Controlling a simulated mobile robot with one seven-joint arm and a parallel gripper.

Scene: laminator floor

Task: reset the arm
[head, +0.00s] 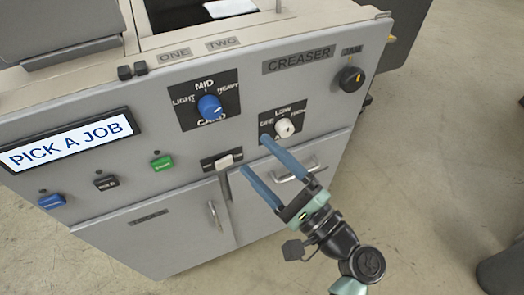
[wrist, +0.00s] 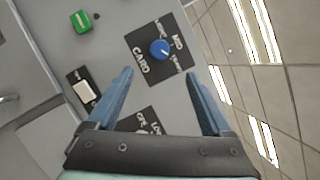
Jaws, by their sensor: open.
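My gripper (head: 257,160) is open and empty, held up in front of the machine's grey front panel (head: 245,90). Its two blue fingers point toward the panel, below and beside the white knob (head: 284,128) on the LOW plate. In the wrist view the open fingers (wrist: 170,90) frame the panel, with the blue CARD knob (wrist: 160,49) beyond them. That blue knob also shows in the head view (head: 210,107). I cannot tell whether a fingertip touches the panel.
A white rocker switch (head: 224,160), green button (head: 162,162), black button (head: 105,182), blue button (head: 52,201) and black dial (head: 351,78) sit on the panel. The screen (head: 68,142) reads PICK A JOB. A door handle (head: 294,173) juts out below. Floor (head: 440,190) at right is open.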

